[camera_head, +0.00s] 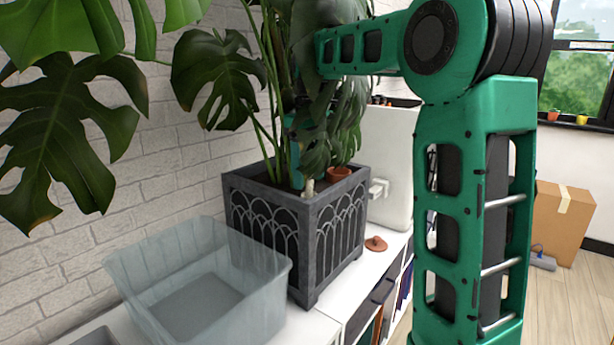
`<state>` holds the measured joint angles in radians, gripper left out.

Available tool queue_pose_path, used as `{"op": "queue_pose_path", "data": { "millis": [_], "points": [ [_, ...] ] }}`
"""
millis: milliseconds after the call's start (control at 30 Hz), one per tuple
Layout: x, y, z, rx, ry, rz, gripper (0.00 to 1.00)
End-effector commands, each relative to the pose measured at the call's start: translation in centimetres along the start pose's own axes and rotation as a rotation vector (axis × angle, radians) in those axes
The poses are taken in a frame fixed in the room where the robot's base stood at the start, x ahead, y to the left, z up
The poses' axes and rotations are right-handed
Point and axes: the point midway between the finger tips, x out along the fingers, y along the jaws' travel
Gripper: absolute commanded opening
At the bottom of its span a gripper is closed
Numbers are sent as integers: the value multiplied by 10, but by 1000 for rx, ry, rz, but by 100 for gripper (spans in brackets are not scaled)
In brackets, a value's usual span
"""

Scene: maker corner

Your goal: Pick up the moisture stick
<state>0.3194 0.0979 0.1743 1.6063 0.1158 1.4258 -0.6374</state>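A large monstera plant (218,80) grows in a dark square planter (285,240) with arch patterns on its sides. A small pale upright piece (309,187) shows at the soil near the planter's front corner; I cannot tell whether it is the moisture stick or a stem. My green arm reaches from the right into the leaves above the planter. My gripper (296,178) seems to be down among the stems over the soil, mostly hidden by leaves. Its fingers and anything between them cannot be made out.
A clear plastic bin (265,290) stands left of the planter. A small terracotta pot (339,173) sits at the planter's back right rim. A brown terracotta piece (375,243) lies on the white shelf top (350,291). A cardboard box (562,222) is on the floor.

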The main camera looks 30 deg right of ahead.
Motion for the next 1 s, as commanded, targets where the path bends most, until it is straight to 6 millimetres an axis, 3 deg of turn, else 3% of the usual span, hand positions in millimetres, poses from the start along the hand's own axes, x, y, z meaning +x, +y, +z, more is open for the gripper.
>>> {"op": "queue_pose_path", "data": {
  "millis": [367,1000],
  "points": [
    [-5,0,0,-1,1,1,33],
    [-76,-1,-1,-2,3,0,33]
  ]
}}
